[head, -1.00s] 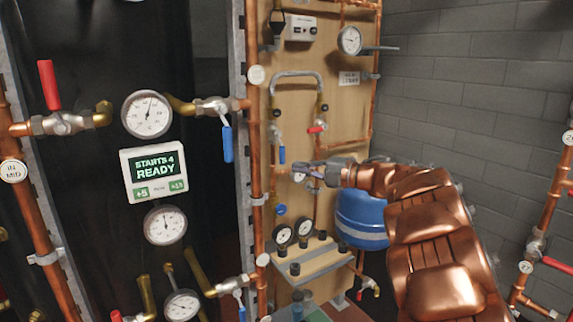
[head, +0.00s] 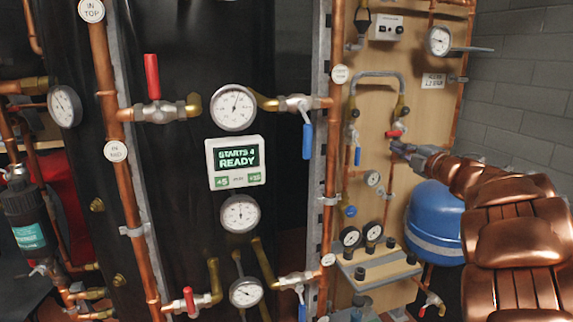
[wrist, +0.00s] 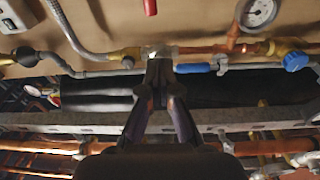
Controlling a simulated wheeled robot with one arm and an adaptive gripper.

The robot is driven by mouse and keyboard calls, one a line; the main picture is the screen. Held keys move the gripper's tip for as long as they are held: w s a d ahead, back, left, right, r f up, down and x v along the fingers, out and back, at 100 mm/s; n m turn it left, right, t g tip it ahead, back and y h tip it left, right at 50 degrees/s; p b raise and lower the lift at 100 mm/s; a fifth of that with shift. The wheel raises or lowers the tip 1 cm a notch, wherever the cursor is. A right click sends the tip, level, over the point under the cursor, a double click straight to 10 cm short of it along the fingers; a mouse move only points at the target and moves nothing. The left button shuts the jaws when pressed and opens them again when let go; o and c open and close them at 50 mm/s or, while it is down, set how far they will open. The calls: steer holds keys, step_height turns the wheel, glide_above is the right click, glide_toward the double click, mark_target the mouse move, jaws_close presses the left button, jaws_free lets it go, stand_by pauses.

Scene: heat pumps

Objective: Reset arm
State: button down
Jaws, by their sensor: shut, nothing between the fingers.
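My copper-coloured arm (head: 510,215) reaches in from the right side of the head view. Its gripper (head: 398,147) is in front of the wooden panel, close to a small red-handled valve (head: 394,133). In the wrist view my gripper (wrist: 159,68) has its fingers together, with nothing seen between them. Its tips overlap a pipe fitting on the panel in the picture; I cannot tell whether they touch it.
A black tank with a display (head: 236,162), gauges (head: 233,107) and a red lever (head: 152,77) stands left of the panel. A blue vessel (head: 434,212) is beside my arm. A shelf (head: 375,268) juts out below. A grey block wall (head: 525,95) is behind.

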steer(key=s+d+m+h, duration=0.5)
steer(key=d+m+h, duration=0.4)
steer(key=m+h, duration=0.25)
steer(key=s+a+f+m+g+h, duration=0.2)
steer(key=s+f+m+g, duration=0.7)
steer(key=s+f, duration=0.75)
steer(key=s+a+f+m+g+y, duration=0.15)
steer(key=s+a+f+g, duration=0.25)
steer(key=s+a, duration=0.5)
steer(key=s+a+f+n+g+y, duration=0.1)
steer(key=s+a+f+g+y, duration=0.3)
steer(key=s, duration=0.8)
steer(key=s+a+f+m+g+y, duration=0.1)
steer(key=s+a+f+g, duration=0.2)
steer(key=s+a+f, duration=0.55)
steer(key=s+d+r+p, duration=0.1)
steer(key=r+p, duration=1.1)
steer(key=r, duration=0.2)
steer(key=s+r+t+p, duration=0.1)
steer(key=s+r+p, duration=0.1)
steer(key=r+p, duration=1)
step_height(320, 180, up, 3)
steer(key=shift+d+r, duration=0.1)
steer(key=shift+d, duration=0.25)
